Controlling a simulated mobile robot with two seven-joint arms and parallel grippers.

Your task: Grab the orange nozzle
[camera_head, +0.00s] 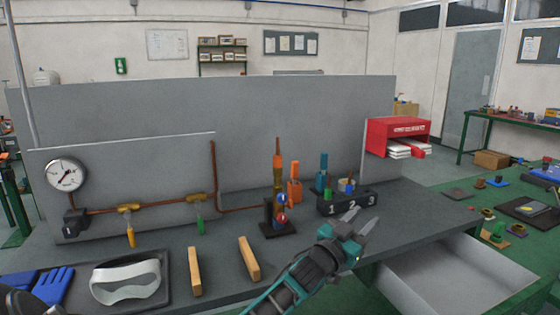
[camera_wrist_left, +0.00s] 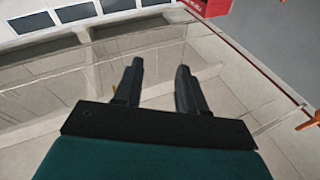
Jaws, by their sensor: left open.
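Two upright orange pieces stand near the middle of the bench in the head view. One orange piece (camera_head: 279,168) is on the dark stand, and an orange nozzle-like piece (camera_head: 294,190) is just right of it. I cannot tell for sure which is the nozzle. My left gripper (camera_head: 368,223) is to the right of both and nearer the camera, by the bench's front edge and apart from them. In the left wrist view its two fingers (camera_wrist_left: 160,72) are spread with nothing between them. My right gripper is not in view.
A numbered black block (camera_head: 346,207) and a blue-teal upright piece (camera_head: 322,175) stand right of the orange pieces. A dark stand (camera_head: 278,229) with coloured balls is left of my gripper. An open drawer (camera_head: 440,280) juts out at the right. Two wooden bars (camera_head: 249,258) lie in front.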

